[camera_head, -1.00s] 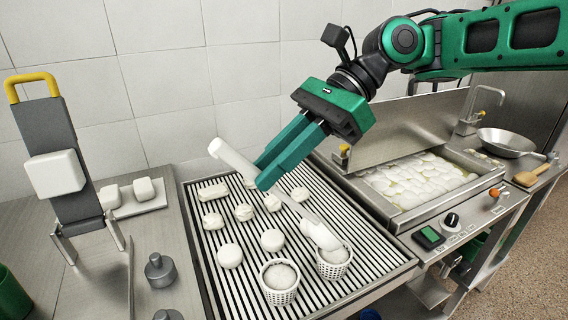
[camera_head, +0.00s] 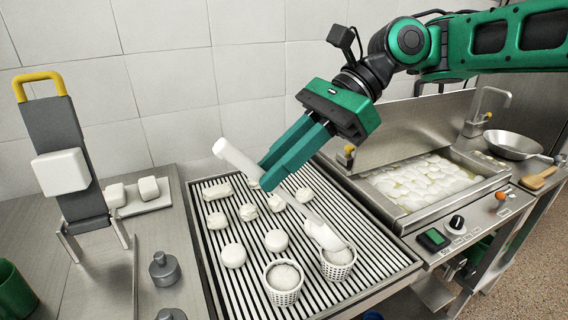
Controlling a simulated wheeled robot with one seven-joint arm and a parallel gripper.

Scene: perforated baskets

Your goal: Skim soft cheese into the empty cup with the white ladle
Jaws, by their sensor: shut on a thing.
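My gripper (camera_head: 268,183) is shut on the white ladle (camera_head: 236,158), gripping its handle over the slatted drain rack (camera_head: 207,251). The ladle slants down to the right, and its bowl (camera_head: 326,237) is tilted right above a perforated white cup (camera_head: 338,269). White cheese shows inside that cup. A second perforated cup (camera_head: 283,291) stands to its left and also holds white cheese. Whether the ladle touches the right cup's rim I cannot tell. The soft cheese (camera_head: 410,183) lies as white curds in the steel vat at the right.
Several white cheese pieces (camera_head: 234,256) lie on the rack behind the cups. The vat's raised steel lid (camera_head: 405,135) stands behind it, near my arm. A grey press stand (camera_head: 75,140), metal weights (camera_head: 165,271) and a pan (camera_head: 513,144) stand around the rack.

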